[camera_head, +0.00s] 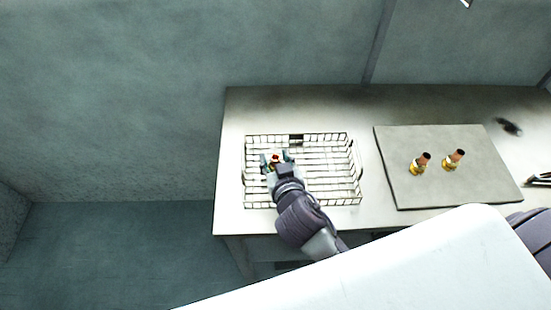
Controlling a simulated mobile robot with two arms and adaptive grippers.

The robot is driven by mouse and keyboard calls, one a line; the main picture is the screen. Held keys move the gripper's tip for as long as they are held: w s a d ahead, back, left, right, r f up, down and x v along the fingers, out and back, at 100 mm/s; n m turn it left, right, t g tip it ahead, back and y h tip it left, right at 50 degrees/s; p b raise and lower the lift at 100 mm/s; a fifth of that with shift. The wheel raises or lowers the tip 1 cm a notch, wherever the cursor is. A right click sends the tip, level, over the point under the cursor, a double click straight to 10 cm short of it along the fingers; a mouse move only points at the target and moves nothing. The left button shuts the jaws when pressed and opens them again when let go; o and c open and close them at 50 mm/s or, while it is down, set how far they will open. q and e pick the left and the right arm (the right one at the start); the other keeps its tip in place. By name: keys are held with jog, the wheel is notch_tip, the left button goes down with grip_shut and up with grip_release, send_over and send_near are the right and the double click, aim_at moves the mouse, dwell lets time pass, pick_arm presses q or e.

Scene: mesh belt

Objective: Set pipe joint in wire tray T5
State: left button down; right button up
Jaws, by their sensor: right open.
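The wire tray (356,170), a rectangular mesh basket, stands on the left part of the bench. A small dark plate shows on its far rim; I cannot read it. My right gripper (276,160) is over the left part of the tray, with its jaws open. A small red and white thing (275,157) shows between its fingers, largely hidden; I cannot tell what it is or whether the fingers touch it. Two yellow pipe joints with brown, dark-tipped ends, one left (418,165) and one right (454,160), stand on the grey board. My left gripper is not in view.
The grey board (408,195) lies right of the tray, with a narrow gap between. A black and silver thing (539,180) is at the right edge. The bench (300,105) is clear behind the tray.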

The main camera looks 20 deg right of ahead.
jog(key=shift+r, duration=0.1)
jog(key=shift+s+r, duration=0.15)
jog(key=shift+s, duration=0.05)
jog(key=d+p+v, duration=0.1)
jog(key=p+v, duration=0.1)
jog(key=v, duration=0.9)
jog(key=shift+s+a, duration=0.3)
jog(key=shift+a, duration=0.2)
